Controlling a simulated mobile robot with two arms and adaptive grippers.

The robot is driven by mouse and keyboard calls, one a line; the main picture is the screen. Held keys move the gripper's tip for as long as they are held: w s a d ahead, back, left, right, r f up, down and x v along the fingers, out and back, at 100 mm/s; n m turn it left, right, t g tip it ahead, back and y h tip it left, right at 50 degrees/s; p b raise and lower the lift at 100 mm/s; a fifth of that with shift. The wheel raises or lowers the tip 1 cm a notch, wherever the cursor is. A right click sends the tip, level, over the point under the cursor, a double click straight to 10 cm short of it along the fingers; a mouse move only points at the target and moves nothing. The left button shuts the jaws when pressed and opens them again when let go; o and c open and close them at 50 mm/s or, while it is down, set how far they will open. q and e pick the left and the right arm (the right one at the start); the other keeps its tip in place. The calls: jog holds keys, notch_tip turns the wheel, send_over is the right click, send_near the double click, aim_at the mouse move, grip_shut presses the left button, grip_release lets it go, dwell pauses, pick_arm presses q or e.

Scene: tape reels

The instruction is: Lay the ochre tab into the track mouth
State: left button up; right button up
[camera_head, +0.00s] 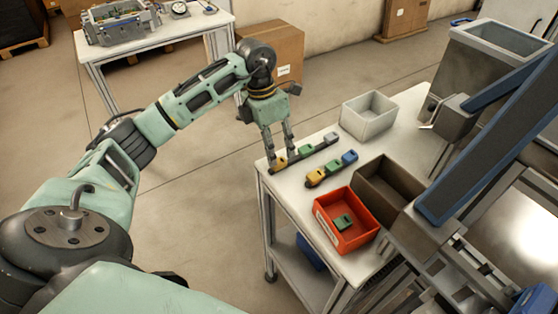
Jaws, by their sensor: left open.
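My left gripper (281,158) is open and points down over the near left end of the back dark track (294,159). Its fingertips are on either side of, or just above, an ochre tab (281,162); I cannot tell whether they touch it. The same track carries a green tab (307,149) and a grey tab (330,137). A second track in front holds a yellow tab (315,178), a green tab (333,167) and a blue tab (349,157). I cannot make out which end is the track mouth. My right gripper is not in view.
A red bin (323,223) with a green piece (344,221) stands at the white table's (296,198) front. A brown bin (368,196) is beside it, and a pale grey bin (369,124) stands behind. A blue-and-grey machine frame (483,140) rises at the right.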

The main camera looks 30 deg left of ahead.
aim_at(278, 161)
pick_arm(q)
jog(key=shift+d+f+p, duration=0.2)
jog(key=shift+f, duration=0.4)
jog(key=shift+d+f+p, duration=0.15)
jog(key=shift+f+p, duration=0.05)
jog(key=shift+f, duration=0.95)
jog(key=c, duration=0.8)
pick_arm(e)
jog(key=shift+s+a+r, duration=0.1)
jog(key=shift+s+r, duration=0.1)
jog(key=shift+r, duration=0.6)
pick_arm(q)
jog(key=shift+r, duration=0.1)
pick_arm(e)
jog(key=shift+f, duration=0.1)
